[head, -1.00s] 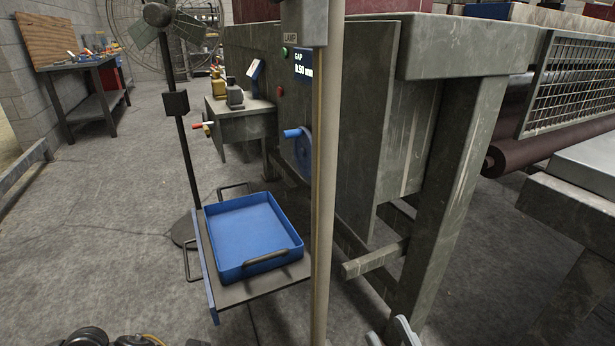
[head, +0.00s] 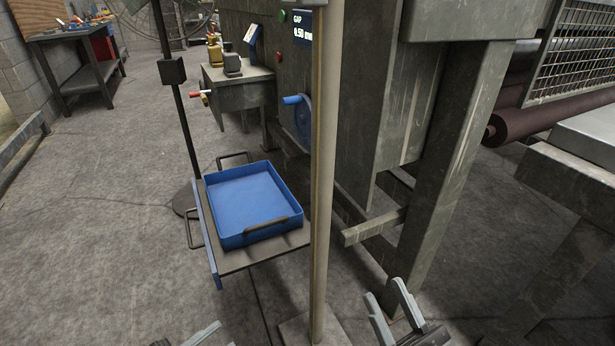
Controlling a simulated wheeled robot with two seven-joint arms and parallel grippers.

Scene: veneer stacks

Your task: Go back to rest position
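My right gripper (head: 384,290) shows at the bottom of the head view, right of the pole's foot. Its two grey fingers point up and stand apart with nothing between them. My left gripper (head: 200,335) only just shows at the bottom edge, left of the pole. Most of it is cut off, so its opening cannot be judged. No held object shows in either gripper.
An empty blue tray (head: 228,241) sits on a small shelf with handles. A pole (head: 325,180) stands in front of the grey machine (head: 385,90), which has a display and a blue handwheel (head: 303,118). A workbench (head: 80,60) is far left. Floor at left is clear.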

